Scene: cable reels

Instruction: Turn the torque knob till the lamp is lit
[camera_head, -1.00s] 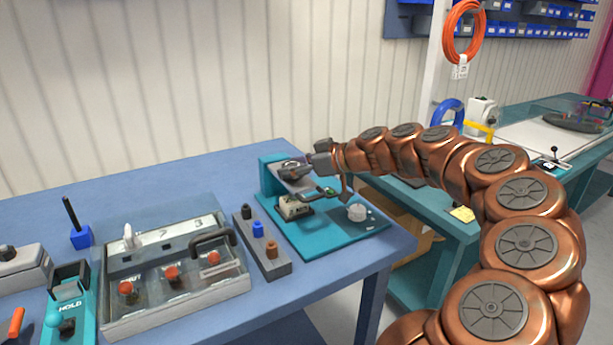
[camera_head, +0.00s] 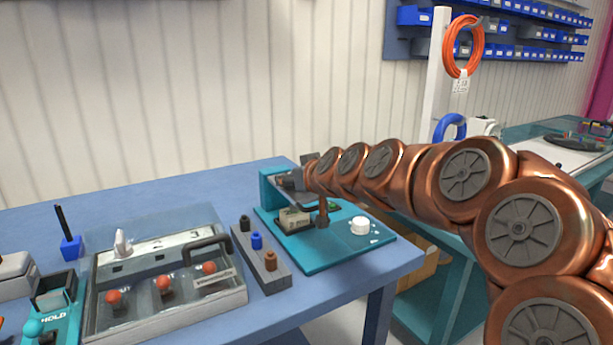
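A teal fixture (camera_head: 318,258) stands at the right end of the blue table. A round white knob (camera_head: 360,226) sits on its front right part, with small pale marks beside it. A pale block (camera_head: 293,220) with dark lettering sits on its left part. My gripper (camera_head: 289,181) is at the raised back left part of the fixture, apart from the white knob. The fingers are small and mixed with the grey parts there, so I cannot tell if they are open or touching anything. A copper-coloured piece hangs down in front of the fixture. I cannot make out a lit lamp.
Left of the fixture are a grey block with black, blue and brown pegs (camera_head: 262,262) and a clear-lidded box (camera_head: 170,290) with red knobs. A teal HOLD device (camera_head: 55,315) is at far left. My arm crosses the right side.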

